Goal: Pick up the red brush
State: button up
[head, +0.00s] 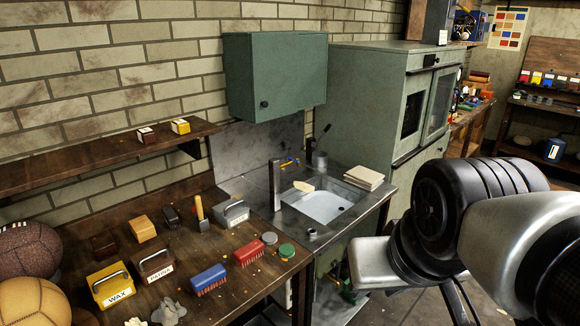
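The red brush (249,254) lies on the dark wooden bench (225,306), with its pale bristles facing down. A blue brush (208,281) of similar shape lies to its left and a little nearer to me. My arm's silver and black links fill the right side of the picture, well apart from the brushes. I cannot make out my gripper's fingers in this view.
A brown box with a handle (156,266), a yellow WAX box (111,286) and a grey handled box (232,214) stand around the brushes. Two balls (32,302) sit at the left. A sink (325,205) adjoins the bench, and a green wall cabinet (275,75) hangs above.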

aim_at(249, 253)
jog(key=u, duration=0.6)
jog(key=i+l+u, duration=0.15)
jog(key=i+l, duration=0.35)
jog(key=i+l+u, duration=0.1)
jog(key=i+l, duration=0.35)
jog(key=l, duration=0.25)
